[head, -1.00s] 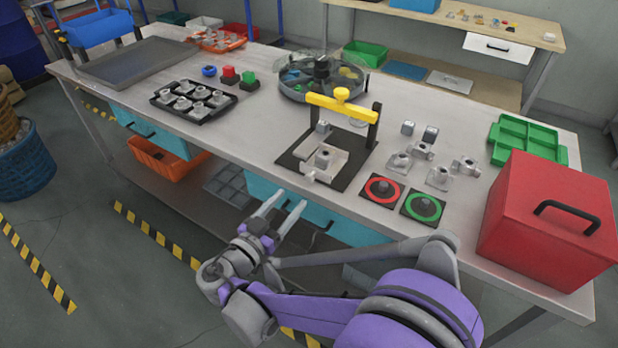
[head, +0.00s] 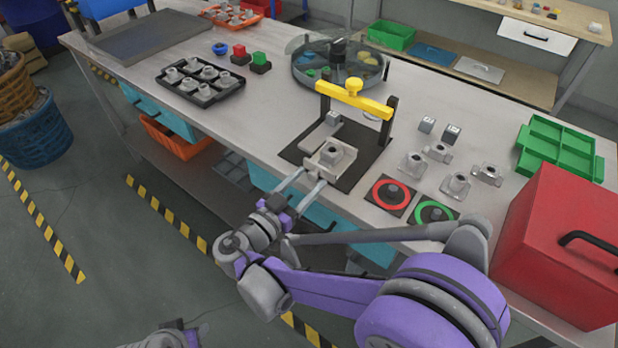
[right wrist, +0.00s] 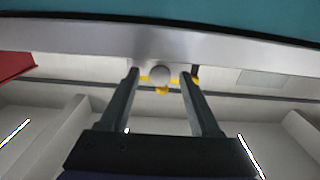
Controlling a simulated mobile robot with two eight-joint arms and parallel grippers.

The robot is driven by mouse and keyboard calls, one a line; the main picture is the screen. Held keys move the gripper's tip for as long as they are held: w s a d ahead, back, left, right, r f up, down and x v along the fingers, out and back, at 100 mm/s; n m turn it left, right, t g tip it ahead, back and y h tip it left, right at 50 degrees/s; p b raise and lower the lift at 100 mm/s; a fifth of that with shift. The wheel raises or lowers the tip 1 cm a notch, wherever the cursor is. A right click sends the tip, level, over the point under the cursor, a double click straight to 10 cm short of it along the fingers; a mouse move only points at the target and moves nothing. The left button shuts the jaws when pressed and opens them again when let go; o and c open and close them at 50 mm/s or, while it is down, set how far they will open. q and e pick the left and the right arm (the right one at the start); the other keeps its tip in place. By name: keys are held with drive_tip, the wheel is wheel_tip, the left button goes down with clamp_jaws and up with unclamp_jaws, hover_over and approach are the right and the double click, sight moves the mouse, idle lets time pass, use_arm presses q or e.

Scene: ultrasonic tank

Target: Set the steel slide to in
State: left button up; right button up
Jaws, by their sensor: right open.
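The steel slide (head: 329,159) is a pale metal block with a raised socket. It sits at the front of a black base plate (head: 354,181), under a yellow bridge (head: 352,100). My right gripper (head: 314,178) is open, its two fingers reaching over the table's front edge toward the slide's near end. In the right wrist view, a round grey knob (right wrist: 160,75) shows between the open fingers (right wrist: 160,78), with the yellow bridge behind it. I cannot tell whether a finger touches it. My left gripper is not in view; only part of an arm of mine shows at bottom left.
Right of the base plate lie a red-ringed button (head: 391,194) and a green-ringed button (head: 432,213), with several metal parts behind. A red box (head: 560,240) stands at the right. A black tray (head: 200,84) of parts and a round clear-lidded carousel (head: 330,66) stand farther back.

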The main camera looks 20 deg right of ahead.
drive_tip(key=shift+s+a, duration=0.1)
drive_tip(key=shift+c, duration=0.5)
clamp_jaws()
idle(0.8)
